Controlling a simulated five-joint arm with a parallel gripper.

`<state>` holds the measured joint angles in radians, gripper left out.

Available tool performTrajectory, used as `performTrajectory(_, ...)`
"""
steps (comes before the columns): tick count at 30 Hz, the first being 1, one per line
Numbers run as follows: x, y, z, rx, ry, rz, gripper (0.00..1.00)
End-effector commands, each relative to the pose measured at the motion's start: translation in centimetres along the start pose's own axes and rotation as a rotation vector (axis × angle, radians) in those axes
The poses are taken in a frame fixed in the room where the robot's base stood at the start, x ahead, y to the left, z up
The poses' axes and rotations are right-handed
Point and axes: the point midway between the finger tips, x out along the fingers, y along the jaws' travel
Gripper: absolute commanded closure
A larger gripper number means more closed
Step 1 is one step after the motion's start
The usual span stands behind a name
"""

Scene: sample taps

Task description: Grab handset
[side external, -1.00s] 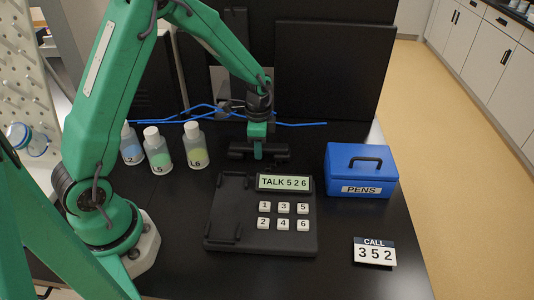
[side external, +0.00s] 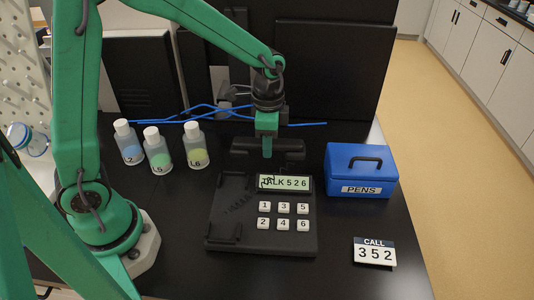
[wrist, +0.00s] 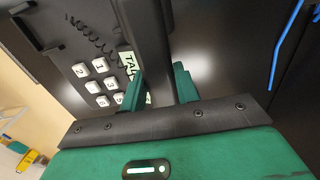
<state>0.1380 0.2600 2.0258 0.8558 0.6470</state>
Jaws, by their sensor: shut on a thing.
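The black handset (side external: 286,148) hangs in the air at the back of the telephone base, held across by my gripper (side external: 267,148). In the wrist view the handset (wrist: 145,30) passes between my green fingers (wrist: 160,88), which are shut on it. The black base (side external: 230,225) lies on the table with an empty cradle at left. Its display (side external: 285,183) reads TALK 526, and its white keys (side external: 283,208) are numbered 1 to 6.
A blue PENS box (side external: 345,178) stands right of the base, and a CALL 352 card (side external: 374,252) is in front of it. Several labelled bottles (side external: 158,150) stand at left. A blue cable (side external: 305,124) lies behind.

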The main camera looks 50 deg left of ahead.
Motion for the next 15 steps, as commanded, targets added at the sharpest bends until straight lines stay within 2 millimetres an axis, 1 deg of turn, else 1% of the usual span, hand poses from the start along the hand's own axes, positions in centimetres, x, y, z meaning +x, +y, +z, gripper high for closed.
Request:
performTrajectory(3,-0.6,1.0,-0.4,0.002,0.001,-0.001,1.0)
performTrajectory(6,-0.9,1.4,-0.5,0.001,0.001,-0.001,1.0)
performTrajectory(15,-1.1,1.6,-0.6,0.0,0.0,0.0,1.0)
